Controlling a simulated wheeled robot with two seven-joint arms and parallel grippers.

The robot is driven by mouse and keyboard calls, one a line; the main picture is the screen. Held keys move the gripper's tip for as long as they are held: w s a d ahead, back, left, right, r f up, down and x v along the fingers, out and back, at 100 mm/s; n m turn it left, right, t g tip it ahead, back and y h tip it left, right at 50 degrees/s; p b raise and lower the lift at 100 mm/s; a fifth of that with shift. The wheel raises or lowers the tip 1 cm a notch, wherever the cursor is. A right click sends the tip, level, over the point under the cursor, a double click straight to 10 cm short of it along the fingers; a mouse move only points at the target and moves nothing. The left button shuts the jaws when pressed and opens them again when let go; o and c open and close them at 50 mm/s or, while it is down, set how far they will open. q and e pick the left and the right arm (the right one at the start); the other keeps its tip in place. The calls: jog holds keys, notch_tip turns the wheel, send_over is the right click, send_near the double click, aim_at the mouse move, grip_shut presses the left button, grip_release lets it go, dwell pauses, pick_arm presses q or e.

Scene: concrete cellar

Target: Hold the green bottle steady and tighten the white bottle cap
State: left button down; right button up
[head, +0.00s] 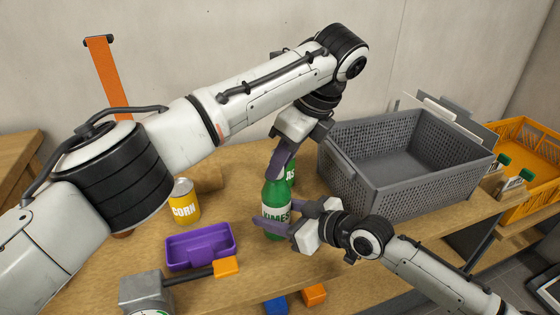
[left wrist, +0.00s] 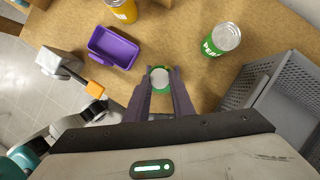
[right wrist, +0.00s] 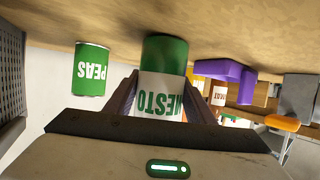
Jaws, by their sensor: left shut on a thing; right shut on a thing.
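The green bottle (head: 277,193) with a white lettered label stands upright on the wooden table (head: 345,262). My right gripper (head: 272,225) is shut on its body from the side, and the right wrist view shows the bottle (right wrist: 164,54) between the two fingers. My left gripper (head: 281,160) points down from above and is shut on the white bottle cap (left wrist: 159,77) at the bottle's top. The fingers hide the cap in the head view. I cannot tell how tight the cap sits.
A green peas can (left wrist: 222,38) stands close behind the bottle. A grey perforated crate (head: 365,190) is to the right, with an orange crate (head: 510,212) beyond.

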pick_arm(q)
jog(key=shift+f, duration=0.15)
jog(key=c, duration=1.2)
grip_release()
jog(key=shift+m+t, duration=0.3)
jog(key=shift+m, duration=0.8)
jog(key=shift+s+a+m+t+h, duration=0.15)
jog(key=shift+m+t+h, duration=0.25)
jog(key=shift+m, duration=0.7)
jog(key=shift+a+m+h, duration=0.1)
jog(key=shift+m+h, duration=0.4)
jog(key=shift+m, duration=0.5)
